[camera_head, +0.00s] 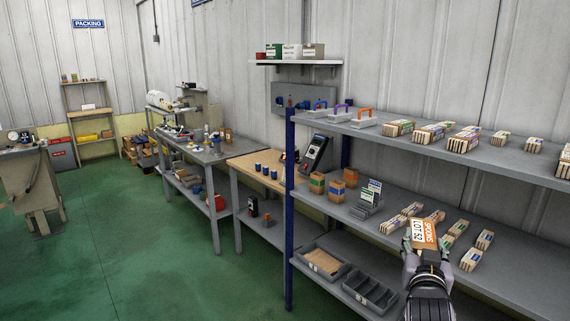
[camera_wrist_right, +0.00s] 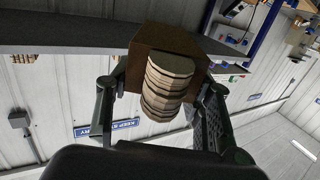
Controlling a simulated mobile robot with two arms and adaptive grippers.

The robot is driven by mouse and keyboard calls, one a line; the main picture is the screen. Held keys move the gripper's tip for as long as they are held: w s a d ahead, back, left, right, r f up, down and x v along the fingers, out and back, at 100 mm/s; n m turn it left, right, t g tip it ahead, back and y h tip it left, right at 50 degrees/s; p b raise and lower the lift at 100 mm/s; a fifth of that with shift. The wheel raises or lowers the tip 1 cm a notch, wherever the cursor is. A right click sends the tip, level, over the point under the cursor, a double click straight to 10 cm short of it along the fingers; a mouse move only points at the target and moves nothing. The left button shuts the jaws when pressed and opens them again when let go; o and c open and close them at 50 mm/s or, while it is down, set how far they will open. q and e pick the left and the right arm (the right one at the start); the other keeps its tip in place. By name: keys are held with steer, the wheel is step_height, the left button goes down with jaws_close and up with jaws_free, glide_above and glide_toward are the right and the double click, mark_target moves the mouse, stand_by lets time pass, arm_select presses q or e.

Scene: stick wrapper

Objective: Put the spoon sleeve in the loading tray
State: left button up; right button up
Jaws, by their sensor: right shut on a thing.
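The spoon sleeve (camera_head: 424,233) is an orange and white block with a printed label, seen in the head view. In the right wrist view it is a brown band (camera_wrist_right: 180,43) around a stack of pale wooden sticks (camera_wrist_right: 168,88). My right gripper (camera_head: 426,246) is shut on it, with a finger on either side, in front of the middle shelf. Two grey trays sit on the lower shelf at left: one with a tan bottom (camera_head: 323,262) and one divided into slots (camera_head: 371,292). I cannot tell which is the loading tray. My left gripper is not in view.
More bundles stand on the middle shelf (camera_head: 484,240) and the top shelf (camera_head: 432,131). A blue post (camera_head: 290,210) bounds the rack. Green floor is open at left.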

steer(key=s+a+f+n+y, duration=0.1)
steer(key=s+a+f+y, duration=0.1)
steer(key=s, duration=0.6)
steer(key=s+a+f+n+y, duration=0.2)
steer(key=s+a+f, duration=0.3)
steer(key=s+f, duration=0.2)
steer(key=s+a+f+n+t+y+b, duration=0.1)
steer(key=s+a+f, duration=0.3)
steer(key=s, duration=0.6)
steer(key=shift+s+a+f+y, duration=0.3)
steer(key=shift+s+y, duration=0.1)
steer(key=shift+y, duration=0.4)
steer(key=w+a+r+n+g+y, duration=0.2)
steer(key=w+a+n+g+y, duration=0.2)
steer(key=a+n+y, duration=0.2)
steer(key=w+a+r+n+g+y, duration=0.3)
steer(key=w+a+n+g+y, duration=0.1)
steer(key=a+n+y, duration=0.3)
steer(key=shift+a+g+y, duration=0.7)
steer(key=shift+a+y, duration=0.6)
steer(key=shift+a, duration=0.6)
